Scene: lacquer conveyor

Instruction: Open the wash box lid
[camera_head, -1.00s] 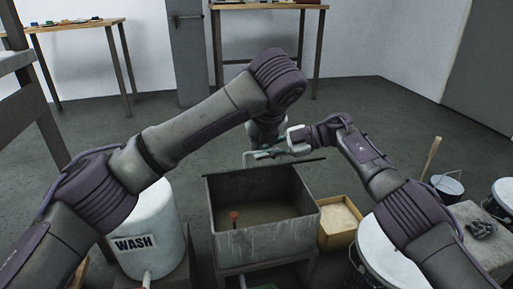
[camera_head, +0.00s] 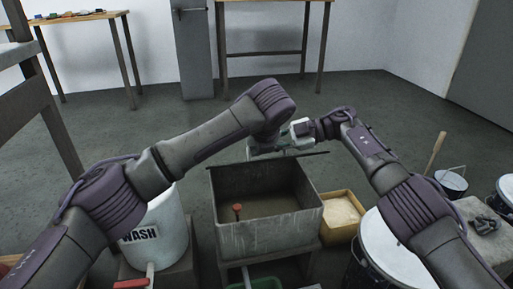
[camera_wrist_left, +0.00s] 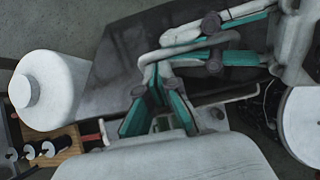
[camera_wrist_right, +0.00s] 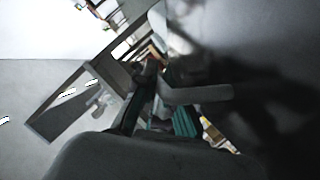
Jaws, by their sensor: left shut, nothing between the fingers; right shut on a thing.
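The wash box (camera_head: 268,235) is a grey metal tank in the middle of the head view, with its inside in sight. Its lid shows as a thin dark strip (camera_head: 312,155) along the far rim, seen nearly edge-on. My right gripper (camera_head: 284,143) is behind that rim, shut on what looks like the lid's bent bar handle (camera_wrist_right: 200,93). My left gripper (camera_head: 262,147) is beside it, shut and empty, partly hidden by its own arm. In the left wrist view, the left fingers (camera_wrist_left: 160,118) are close to the right gripper (camera_wrist_left: 215,55). Whether they touch is unclear.
A white WASH bucket (camera_head: 168,235) stands left of the box. A yellow-rimmed tray (camera_head: 340,216) stands to its right, with a white-lidded drum (camera_head: 385,250) further right. A red knob (camera_head: 237,208) shows inside the box.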

